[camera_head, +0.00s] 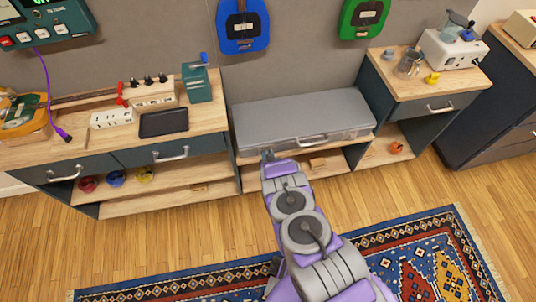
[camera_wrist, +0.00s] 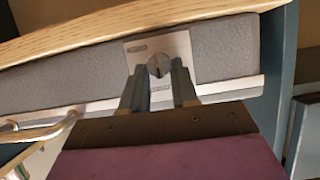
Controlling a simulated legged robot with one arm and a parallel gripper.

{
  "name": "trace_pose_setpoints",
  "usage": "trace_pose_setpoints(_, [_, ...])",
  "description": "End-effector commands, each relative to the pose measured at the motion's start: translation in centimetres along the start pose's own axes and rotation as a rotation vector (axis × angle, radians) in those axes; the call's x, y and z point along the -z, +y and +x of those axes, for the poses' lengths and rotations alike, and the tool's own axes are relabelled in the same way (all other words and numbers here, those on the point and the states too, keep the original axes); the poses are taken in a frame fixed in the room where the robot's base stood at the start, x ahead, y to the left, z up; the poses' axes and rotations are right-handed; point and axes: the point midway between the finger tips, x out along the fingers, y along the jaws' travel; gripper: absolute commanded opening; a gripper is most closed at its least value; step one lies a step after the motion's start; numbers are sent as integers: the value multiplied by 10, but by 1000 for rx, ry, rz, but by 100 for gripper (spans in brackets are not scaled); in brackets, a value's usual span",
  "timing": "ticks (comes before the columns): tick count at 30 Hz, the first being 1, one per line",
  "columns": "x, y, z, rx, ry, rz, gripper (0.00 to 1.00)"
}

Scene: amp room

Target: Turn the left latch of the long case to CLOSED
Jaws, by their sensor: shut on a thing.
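The long case (camera_head: 300,115) is grey with a flat lid and lies shut in the low middle bay of the bench. Its front handle (camera_head: 312,140) is right of my gripper (camera_head: 268,156), which reaches the case front near its left end. In the wrist view, the left latch (camera_wrist: 158,64) is a round knob on a pale metal plate (camera_wrist: 180,46). My gripper (camera_wrist: 158,74) is shut on the knob, one finger on each side. Small labels on the plate are too blurred to read, so I cannot tell the latch's setting.
The wooden shelf edge (camera_wrist: 100,30) runs close along the case in the wrist view. A drawer bench (camera_head: 205,120) with sockets and a black tablet stands left. Another cabinet (camera_head: 415,85) with a jug stands right. A patterned rug (camera_head: 420,255) lies on the floor in front.

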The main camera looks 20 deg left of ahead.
Motion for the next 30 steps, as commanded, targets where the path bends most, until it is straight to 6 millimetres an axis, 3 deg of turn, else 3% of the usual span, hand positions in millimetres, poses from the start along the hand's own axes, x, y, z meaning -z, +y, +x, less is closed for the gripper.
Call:
trace_pose_setpoints(12, [2,-1,1,-13,3,-33,0])
trace_pose_setpoints(13, [2,-1,1,-13,3,-33,32])
trace_pose_setpoints(18, [1,-1,0,-13,2,-33,48])
trace_pose_setpoints(20, [1,-1,0,-13,1,-33,52])
trace_pose_setpoints(30, [1,-1,-4,-13,-1,-32,52])
